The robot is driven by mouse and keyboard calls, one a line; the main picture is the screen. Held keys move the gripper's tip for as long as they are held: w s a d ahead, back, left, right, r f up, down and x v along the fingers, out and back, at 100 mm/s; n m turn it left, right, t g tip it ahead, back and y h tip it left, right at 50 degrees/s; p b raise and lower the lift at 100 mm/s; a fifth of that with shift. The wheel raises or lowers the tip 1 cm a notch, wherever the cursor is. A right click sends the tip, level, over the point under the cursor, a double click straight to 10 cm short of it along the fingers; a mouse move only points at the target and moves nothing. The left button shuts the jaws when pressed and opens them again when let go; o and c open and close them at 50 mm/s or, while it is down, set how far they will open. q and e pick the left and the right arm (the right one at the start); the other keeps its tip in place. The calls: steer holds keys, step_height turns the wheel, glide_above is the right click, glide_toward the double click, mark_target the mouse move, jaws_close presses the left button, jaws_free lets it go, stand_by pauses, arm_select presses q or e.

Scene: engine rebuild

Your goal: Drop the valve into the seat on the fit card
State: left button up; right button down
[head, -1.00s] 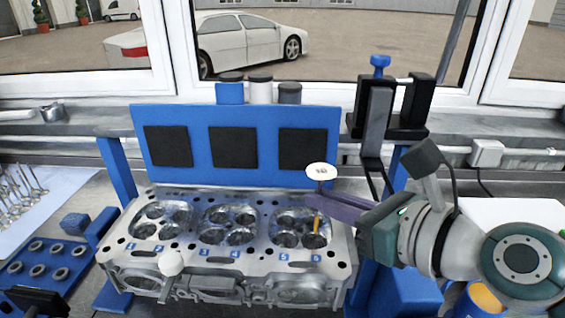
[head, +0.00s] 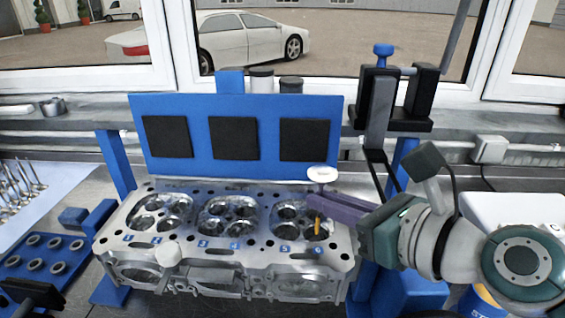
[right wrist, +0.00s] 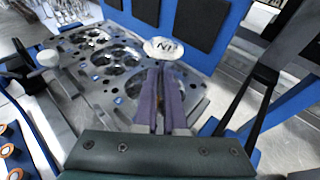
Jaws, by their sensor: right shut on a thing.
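My right gripper (head: 318,198) is shut on a valve (head: 322,174) and holds it upright, with its pale round head on top. In the right wrist view the valve head (right wrist: 164,48) bears the letters IN. Its stem is mostly hidden by the fingers. The valve is above the right-hand chamber of the grey cylinder head (head: 222,256), whose chambers carry small blue number marks. A thin orange piece (head: 317,225) shows just below the fingers in that chamber; I cannot tell what it is. I cannot pick out the fit card for sure.
A blue panel with black squares (head: 187,108) stands behind the cylinder head. A blue rack with several rings (head: 62,258) and a row of loose valves (head: 20,190) are at left. A black fixture (head: 378,105) stands at back right. A white knob (head: 168,254) sits at the front.

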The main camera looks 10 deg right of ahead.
mark_target(319, 223)
steer(key=shift+f+b, duration=0.35)
steer(key=shift+f, duration=0.1)
steer(key=shift+f+b, duration=1.05)
steer(key=shift+f, duration=0.1)
steer(key=shift+f+b, duration=0.5)
steer(key=shift+f, duration=0.1)
steer(key=c, duration=0.9)
jaws_free()
